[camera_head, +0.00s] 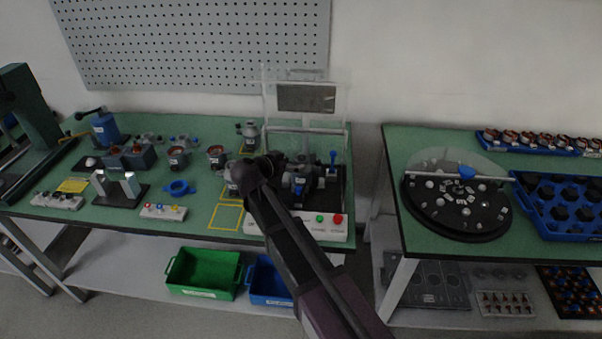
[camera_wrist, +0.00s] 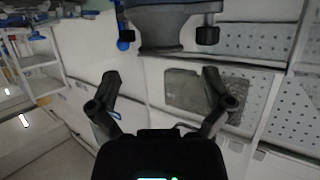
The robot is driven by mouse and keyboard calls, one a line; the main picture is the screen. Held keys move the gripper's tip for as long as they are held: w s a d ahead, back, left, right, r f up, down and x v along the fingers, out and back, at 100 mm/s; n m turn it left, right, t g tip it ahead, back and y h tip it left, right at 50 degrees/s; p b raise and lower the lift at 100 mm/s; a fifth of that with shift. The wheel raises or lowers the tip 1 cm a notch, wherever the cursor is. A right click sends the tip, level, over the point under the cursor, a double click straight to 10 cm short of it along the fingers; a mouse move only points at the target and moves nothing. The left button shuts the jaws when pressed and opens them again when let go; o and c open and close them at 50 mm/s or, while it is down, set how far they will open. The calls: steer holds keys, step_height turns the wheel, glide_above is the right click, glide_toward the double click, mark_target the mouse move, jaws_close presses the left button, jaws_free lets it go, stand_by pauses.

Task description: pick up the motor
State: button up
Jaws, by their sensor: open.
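In the head view, a grey motor (camera_head: 249,131) stands upright at the back of the bench. Another grey motor-like unit (camera_head: 232,178) stands just left of the dark end of my arm, partly hidden by it. A third grey unit (camera_head: 299,181) sits in the test fixture, right of my arm. I cannot tell which one the task means. My gripper (camera_wrist: 160,80) is open in the wrist view, with nothing between its fingers. A grey rounded body (camera_wrist: 158,26) with dark knobs shows beyond the fingertips, cut off at the top; I cannot tell its exact distance.
The test fixture has a clear guard (camera_head: 336,103) and a button panel (camera_head: 330,226). Yellow squares (camera_head: 226,217) mark the bench front. Small parts crowd the bench's left. Green (camera_head: 203,274) and blue (camera_head: 266,282) bins sit below. A turntable (camera_head: 458,232) stands on the right bench.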

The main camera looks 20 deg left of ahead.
mark_target(300, 158)
steer(key=shift+b+x, duration=0.9)
steer(key=shift+x, duration=1.65)
steer(key=c, duration=1.3)
steer(key=shift+o, duration=0.2)
steer(key=shift+r, duration=0.2)
step_height(300, 158, up, 10)
steer(key=p, duration=1)
steer(key=shift+f, duration=0.15)
